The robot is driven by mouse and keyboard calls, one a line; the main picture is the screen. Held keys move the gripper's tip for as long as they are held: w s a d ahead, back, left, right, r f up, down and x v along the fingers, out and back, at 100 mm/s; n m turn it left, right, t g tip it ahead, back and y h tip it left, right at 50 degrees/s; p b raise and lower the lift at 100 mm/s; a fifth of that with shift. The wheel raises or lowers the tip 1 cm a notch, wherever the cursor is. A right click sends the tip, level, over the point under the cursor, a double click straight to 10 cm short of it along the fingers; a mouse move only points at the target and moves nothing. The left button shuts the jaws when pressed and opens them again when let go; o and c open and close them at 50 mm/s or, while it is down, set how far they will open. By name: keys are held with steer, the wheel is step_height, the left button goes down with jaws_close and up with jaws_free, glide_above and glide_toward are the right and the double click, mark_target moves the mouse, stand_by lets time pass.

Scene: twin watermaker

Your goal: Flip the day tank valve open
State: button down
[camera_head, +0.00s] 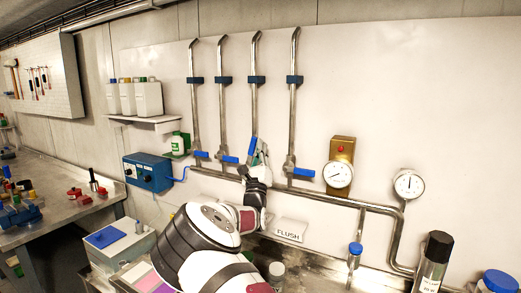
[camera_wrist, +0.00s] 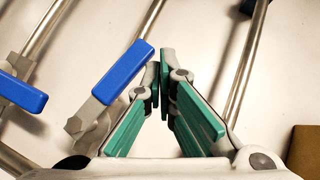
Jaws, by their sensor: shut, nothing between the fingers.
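Four vertical pipes on the white wall panel each carry a blue-handled valve. No label tells me which is the day tank valve. The third valve's blue handle (camera_head: 252,146) points up, roughly in line with its pipe. In the wrist view this handle (camera_wrist: 123,76) lies just left of my fingers. My gripper (camera_head: 262,152) is beside it on the right, with green-padded fingers (camera_wrist: 161,88) shut and empty. The first handle (camera_head: 200,154), second handle (camera_head: 229,159) and fourth handle (camera_head: 304,171) lie across their pipes. A neighbouring handle (camera_wrist: 22,92) shows at left in the wrist view.
A horizontal manifold pipe (camera_head: 345,203) runs below the valves. Two gauges, one on a brass block (camera_head: 339,176) and one white-faced (camera_head: 408,184), are at right. A FLUSH sign (camera_head: 291,229) is below. The fourth pipe (camera_wrist: 247,60) stands right of my fingers.

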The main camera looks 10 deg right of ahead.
steer(key=v, duration=1.2)
steer(key=shift+r, duration=0.1)
